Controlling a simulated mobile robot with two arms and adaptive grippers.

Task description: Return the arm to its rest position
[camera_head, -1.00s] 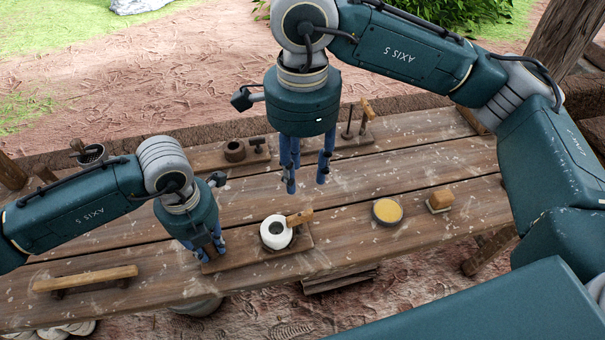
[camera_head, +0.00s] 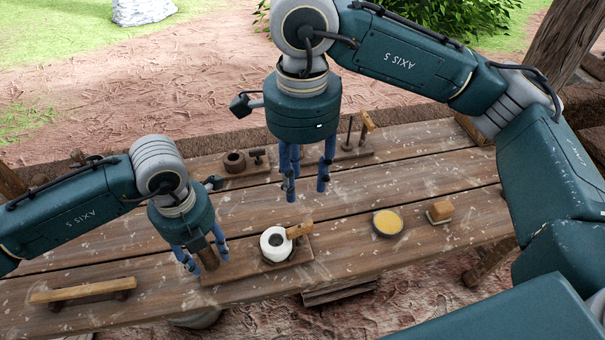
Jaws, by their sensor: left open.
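My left gripper (camera_head: 207,264) is open above the left end of a wooden board (camera_head: 240,268) on the bench. A short brown wooden upright (camera_head: 208,258) shows between its spread fingers; I cannot tell whether they touch it. My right gripper (camera_head: 307,192) hangs over the middle of the bench, fingers down, apart and with nothing between them. A white round pot with a dark opening (camera_head: 272,251) sits on the board between the two grippers, nearer the front. A wooden piece (camera_head: 299,230) lies against its right side.
A bowl of yellow stuff (camera_head: 388,223) and a tan block (camera_head: 440,210) are on the bench's right. A low wooden rail (camera_head: 85,290) is front left. A brown cup (camera_head: 234,161) and a tool stand (camera_head: 350,152) are at the back. Bare planks lie between.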

